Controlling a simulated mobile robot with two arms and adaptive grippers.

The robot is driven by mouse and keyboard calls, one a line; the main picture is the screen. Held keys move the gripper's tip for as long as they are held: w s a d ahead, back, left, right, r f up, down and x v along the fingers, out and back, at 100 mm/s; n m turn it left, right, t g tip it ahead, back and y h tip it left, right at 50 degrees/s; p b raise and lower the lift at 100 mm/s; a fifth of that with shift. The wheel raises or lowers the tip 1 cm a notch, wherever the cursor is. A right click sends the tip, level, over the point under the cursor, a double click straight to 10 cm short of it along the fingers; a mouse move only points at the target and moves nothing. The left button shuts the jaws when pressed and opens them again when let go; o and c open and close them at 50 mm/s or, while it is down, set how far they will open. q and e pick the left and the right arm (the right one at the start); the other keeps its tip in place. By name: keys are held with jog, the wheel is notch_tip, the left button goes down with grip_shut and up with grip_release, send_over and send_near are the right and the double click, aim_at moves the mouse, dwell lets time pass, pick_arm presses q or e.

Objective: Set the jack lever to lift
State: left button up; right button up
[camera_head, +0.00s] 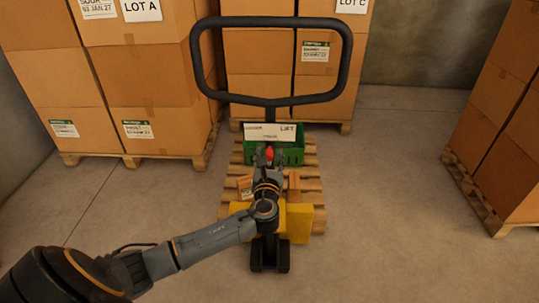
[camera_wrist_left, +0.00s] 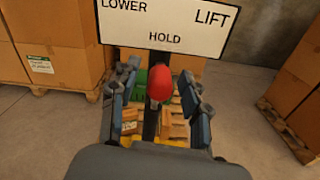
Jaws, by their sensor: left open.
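The jack lever has a red knob (camera_wrist_left: 159,85), which shows in the left wrist view between the open fingers of my left gripper (camera_wrist_left: 163,92). The fingers stand apart on both sides of the knob. In the head view the red knob (camera_head: 269,152) is small, just beyond my left gripper (camera_head: 268,157). A white sign (camera_wrist_left: 168,28) above it reads LOWER at left, HOLD at lower middle and LIFT at right. The knob lies below the sign, close to HOLD. The black jack handle loop (camera_head: 272,101) rises behind the sign. My right gripper is not in view.
A wooden pallet (camera_head: 311,184) under the jack carries a green crate (camera_head: 292,155) and small boxes. Stacked cartons on pallets stand at the left (camera_head: 165,75), behind, and at the right (camera_head: 510,130). The yellow jack body (camera_head: 299,222) is below my arm. Floor is clear on both sides.

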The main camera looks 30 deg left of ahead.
pick_arm(q)
jog(key=shift+w+a, duration=0.1)
jog(key=shift+w, duration=0.1)
grip_shut()
